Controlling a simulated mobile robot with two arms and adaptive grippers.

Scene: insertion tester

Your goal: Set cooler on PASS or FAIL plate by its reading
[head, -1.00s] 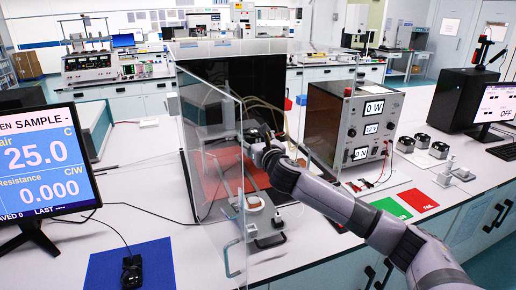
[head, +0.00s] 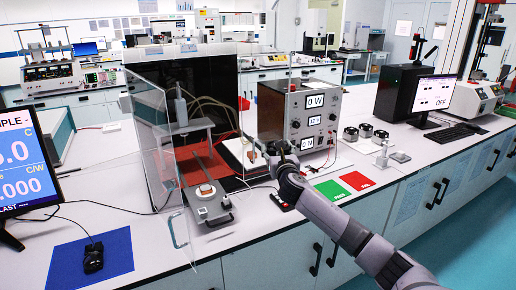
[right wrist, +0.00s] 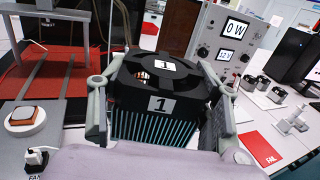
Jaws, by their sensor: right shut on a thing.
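My right gripper (right wrist: 160,100) is shut on a black finned cooler marked 1 (right wrist: 163,103), held upright between the fingers in the right wrist view. In the head view my right gripper (head: 275,155) is right of the test stand, in front of the power box; the cooler is mostly hidden there. The green PASS plate (head: 331,190) and red FAIL plate (head: 357,181) lie bare on the bench; the FAIL plate also shows in the wrist view (right wrist: 263,148). The test stand (head: 208,203) holds no cooler. My left gripper is not in view.
The clear door (head: 160,160) of the enclosure stands open at the left. The power box (head: 300,115) reads 0 W. Three more coolers (head: 365,131) stand at the back right, near a small grey fixture (head: 384,155). A blue mat (head: 90,258) lies front left.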

